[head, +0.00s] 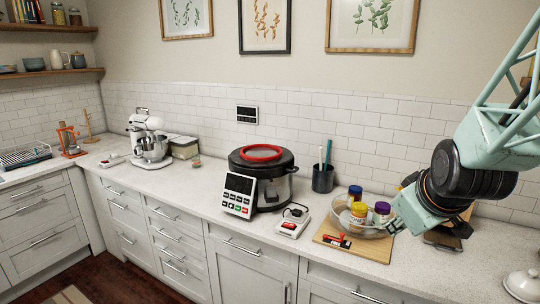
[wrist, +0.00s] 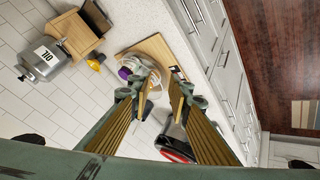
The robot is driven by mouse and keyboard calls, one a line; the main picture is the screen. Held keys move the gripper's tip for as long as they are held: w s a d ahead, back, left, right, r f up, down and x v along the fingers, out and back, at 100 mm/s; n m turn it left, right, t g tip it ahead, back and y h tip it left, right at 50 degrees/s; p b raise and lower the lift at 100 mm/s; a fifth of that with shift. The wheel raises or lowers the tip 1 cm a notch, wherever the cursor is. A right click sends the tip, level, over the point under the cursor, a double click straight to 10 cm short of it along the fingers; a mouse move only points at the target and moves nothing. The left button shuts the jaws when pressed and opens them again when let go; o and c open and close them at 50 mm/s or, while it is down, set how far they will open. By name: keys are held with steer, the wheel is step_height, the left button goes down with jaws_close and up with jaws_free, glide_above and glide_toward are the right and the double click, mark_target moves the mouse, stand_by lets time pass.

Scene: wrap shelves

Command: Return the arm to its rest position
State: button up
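My gripper (head: 396,222) is at the right of the head view, above the counter and beside the glass bowl (head: 345,224). In the wrist view my gripper (wrist: 157,90) has its two fingers spread apart, with nothing held between them. The mint-green arm comes in from the upper right of the head view. The bowl holds jars with blue, yellow and purple lids; the purple-lidded jar (head: 381,212) is nearest my gripper. In the wrist view the bowl shows beyond the fingers and is partly hidden by them.
A wooden board (head: 375,249) lies under the bowl.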

steer(key=s+a+r+m+g, duration=0.1)
steer(key=s+a, duration=0.3)
steer(key=s, duration=0.7)
steer(key=s+a+r+m+g+y, duration=0.1)
steer(key=s+a+r, duration=0.3)
steer(key=s, duration=0.7)
steer(key=s+a+r+m+g, duration=0.2)
steer(key=s+a, duration=0.2)
steer(key=s, duration=0.7)
steer(key=shift+r+m+y+b, duration=0.3)
steer(key=shift+r+y+b, duration=0.05)
steer(key=shift+r+y, duration=0.05)
